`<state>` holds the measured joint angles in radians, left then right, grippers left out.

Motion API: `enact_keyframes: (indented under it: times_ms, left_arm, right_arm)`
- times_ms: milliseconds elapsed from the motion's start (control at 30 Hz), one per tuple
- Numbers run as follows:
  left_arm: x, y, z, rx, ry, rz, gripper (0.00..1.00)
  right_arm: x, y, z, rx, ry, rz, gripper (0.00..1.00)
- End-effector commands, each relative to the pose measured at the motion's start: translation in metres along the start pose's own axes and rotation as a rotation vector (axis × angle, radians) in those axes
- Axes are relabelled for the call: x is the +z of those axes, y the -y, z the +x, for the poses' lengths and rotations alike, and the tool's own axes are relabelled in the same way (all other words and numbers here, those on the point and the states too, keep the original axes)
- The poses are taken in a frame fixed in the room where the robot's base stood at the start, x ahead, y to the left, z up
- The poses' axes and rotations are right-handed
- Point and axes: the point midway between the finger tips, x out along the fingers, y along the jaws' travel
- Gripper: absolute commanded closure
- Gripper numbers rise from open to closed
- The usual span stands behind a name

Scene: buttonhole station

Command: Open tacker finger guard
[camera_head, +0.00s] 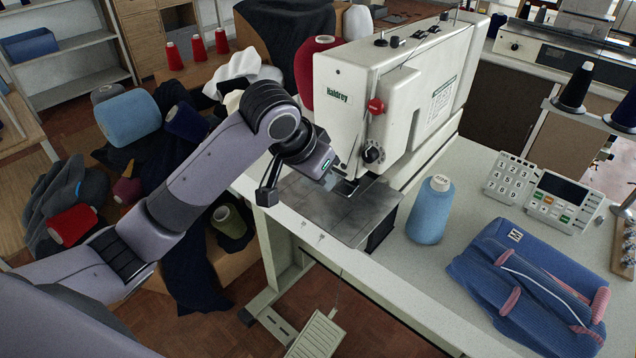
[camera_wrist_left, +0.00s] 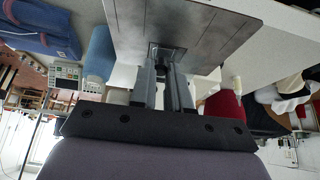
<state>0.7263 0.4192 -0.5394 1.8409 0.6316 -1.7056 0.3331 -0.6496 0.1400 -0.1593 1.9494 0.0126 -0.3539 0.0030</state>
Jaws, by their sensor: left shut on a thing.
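The tacker is a white sewing machine marked Haldrey (camera_head: 345,95), with a red knob on its front. Its grey metal work plate (camera_head: 335,215) lies under the head and also shows in the left wrist view (camera_wrist_left: 205,30). My left gripper (camera_head: 340,184) is under the machine head, low over the plate's back part. In the left wrist view its two fingers (camera_wrist_left: 166,60) are close together, shut on a small metal part at the plate, apparently the finger guard. The fingers and wrist hide most of the guard. My right gripper is not in view.
A blue thread cone (camera_head: 430,210) stands right of the plate. Behind it are a keypad (camera_head: 513,180) and a display unit (camera_head: 560,200). A folded blue garment (camera_head: 525,285) lies at the front right. Yarn cones and dark cloth are heaped left of the table.

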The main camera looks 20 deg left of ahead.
Motion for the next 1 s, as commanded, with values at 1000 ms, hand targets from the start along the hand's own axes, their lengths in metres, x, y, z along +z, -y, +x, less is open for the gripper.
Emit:
enact_keyframes:
  times_ms: [1000]
  left_arm:
    - [-0.023, -0.001, -0.008, 0.002, 0.370, -0.001, 1.00]
  right_arm:
    - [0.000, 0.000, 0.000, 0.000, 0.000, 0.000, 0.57]
